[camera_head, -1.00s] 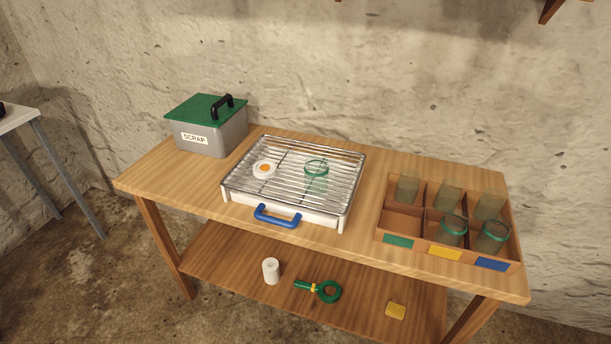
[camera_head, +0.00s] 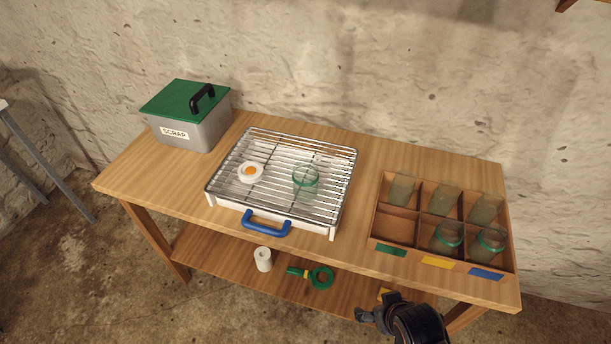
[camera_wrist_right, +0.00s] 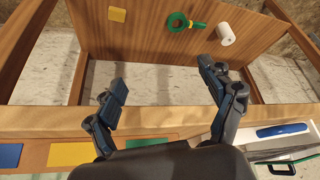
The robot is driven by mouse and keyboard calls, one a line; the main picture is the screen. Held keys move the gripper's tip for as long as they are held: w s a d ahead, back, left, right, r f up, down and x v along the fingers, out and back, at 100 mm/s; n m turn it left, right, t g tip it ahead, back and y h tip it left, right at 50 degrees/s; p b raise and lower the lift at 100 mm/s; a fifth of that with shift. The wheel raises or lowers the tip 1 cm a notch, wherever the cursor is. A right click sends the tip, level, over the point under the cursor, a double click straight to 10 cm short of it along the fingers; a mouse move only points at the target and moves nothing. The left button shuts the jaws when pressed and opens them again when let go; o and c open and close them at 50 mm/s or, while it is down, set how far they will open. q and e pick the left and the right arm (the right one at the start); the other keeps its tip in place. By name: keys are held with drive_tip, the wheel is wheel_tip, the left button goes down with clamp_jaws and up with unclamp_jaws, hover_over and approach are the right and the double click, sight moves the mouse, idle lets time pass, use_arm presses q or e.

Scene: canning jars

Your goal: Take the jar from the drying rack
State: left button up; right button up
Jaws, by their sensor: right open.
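The drying rack (camera_head: 228,160) is a wire grid on a white tray with a blue handle (camera_head: 266,223), in the middle of the bench. A clear greenish glass jar (camera_head: 306,178) with a green ring is on its right half. My right gripper (camera_head: 362,314) is at the bottom of the head view, in front of the bench and apart from the jar. In the right wrist view my right gripper (camera_wrist_right: 165,88) is open and empty, with the bench edge below its fingertips. The rack's handle (camera_wrist_right: 283,130) shows at lower right there. My left gripper is out of view.
A white disc with an orange centre (camera_head: 249,172) is on the rack's left half. A wooden crate (camera_head: 398,225) at right holds several jars; its front-left compartment is empty. A lidded scrap bin (camera_head: 190,128) stands at back left. The lower shelf holds small items.

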drive_tip(key=w+a+r+n+t+y, duration=0.1)
drive_tip(key=w+a+r+t, duration=0.25)
drive_tip(key=w+r, duration=0.35)
drive_tip(key=w+a+r+t+y, duration=0.15)
drive_tip(key=w+a+r, duration=0.25)
drive_tip(key=r, duration=0.5)
drive_tip(key=n+t+y+p, duration=0.1)
drive_tip(key=t+y, duration=0.1)
approach(305, 171)
drive_tip(key=x, duration=0.2)
drive_tip(key=p+x, duration=0.1)
drive_tip(key=x, duration=0.3)
drive_tip(key=shift+d+f, duration=0.15)
drive_tip(key=shift+d, duration=0.2)
drive_tip(key=shift+p+x, duration=0.85)
drive_tip(key=shift+x, duration=2.05)
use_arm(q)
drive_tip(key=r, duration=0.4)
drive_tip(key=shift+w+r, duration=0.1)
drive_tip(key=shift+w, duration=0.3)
use_arm(e)
drive_tip(key=shift+s+f, duration=0.1)
drive_tip(key=c, duration=1.4)
